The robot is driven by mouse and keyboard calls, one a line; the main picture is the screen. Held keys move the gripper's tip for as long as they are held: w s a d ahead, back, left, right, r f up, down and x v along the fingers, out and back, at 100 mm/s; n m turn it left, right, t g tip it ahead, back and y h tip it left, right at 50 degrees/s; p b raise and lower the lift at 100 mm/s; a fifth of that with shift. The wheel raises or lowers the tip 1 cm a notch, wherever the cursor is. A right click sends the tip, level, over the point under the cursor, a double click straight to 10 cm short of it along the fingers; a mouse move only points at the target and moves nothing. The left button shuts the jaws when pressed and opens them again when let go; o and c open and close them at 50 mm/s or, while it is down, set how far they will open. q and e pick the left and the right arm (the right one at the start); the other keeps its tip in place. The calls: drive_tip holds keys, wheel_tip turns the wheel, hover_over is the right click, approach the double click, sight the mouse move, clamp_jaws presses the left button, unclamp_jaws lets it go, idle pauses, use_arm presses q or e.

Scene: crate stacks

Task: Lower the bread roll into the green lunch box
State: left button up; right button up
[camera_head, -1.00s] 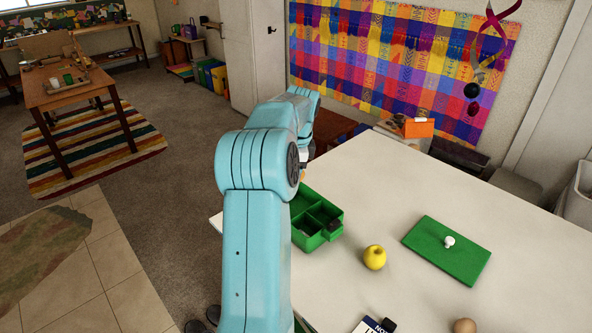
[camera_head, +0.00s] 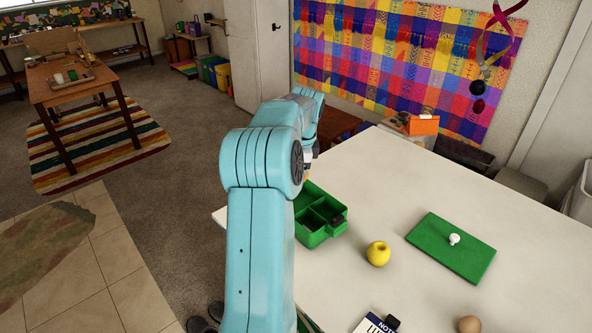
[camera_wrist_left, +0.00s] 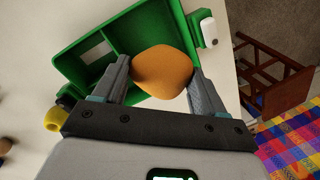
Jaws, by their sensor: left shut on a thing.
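The green lunch box (camera_head: 320,238) is open on the white table, partly hidden behind my left arm in the head view. It has several compartments and also shows in the wrist view (camera_wrist_left: 75,62). The orange-brown bread roll (camera_wrist_left: 163,72) is between the fingers of my left gripper (camera_wrist_left: 162,80), which is shut on it. In the wrist view the roll overlaps the box interior; its height above the box floor cannot be told. In the head view my arm largely hides the gripper and roll. My right gripper is in neither view.
On the table (camera_head: 400,185) are a yellow apple (camera_head: 378,254), a green lid with a white knob (camera_head: 470,262), a brown round thing (camera_head: 469,324) and a clipboard (camera_head: 375,325). An orange box (camera_head: 423,125) stands beyond the far edge. The table's right part is mostly clear.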

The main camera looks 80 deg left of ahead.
use_arm(q)
drive_tip(key=shift+f+b, duration=1.5)
drive_tip(key=shift+f, duration=1.05)
drive_tip(key=shift+f+b, duration=1.1)
drive_tip(key=shift+f, duration=0.55)
drive_tip(key=o, duration=1.1)
wheel_tip(320, 180, up, 16)
drive_tip(key=w+d+p, duration=0.1)
drive_tip(key=d, duration=0.1)
drive_tip(key=shift+d+r+p, duration=0.15)
drive_tip(key=shift+d+p, duration=0.1)
drive_tip(key=shift+p, duration=0.15)
drive_tip(key=shift+w, duration=0.1)
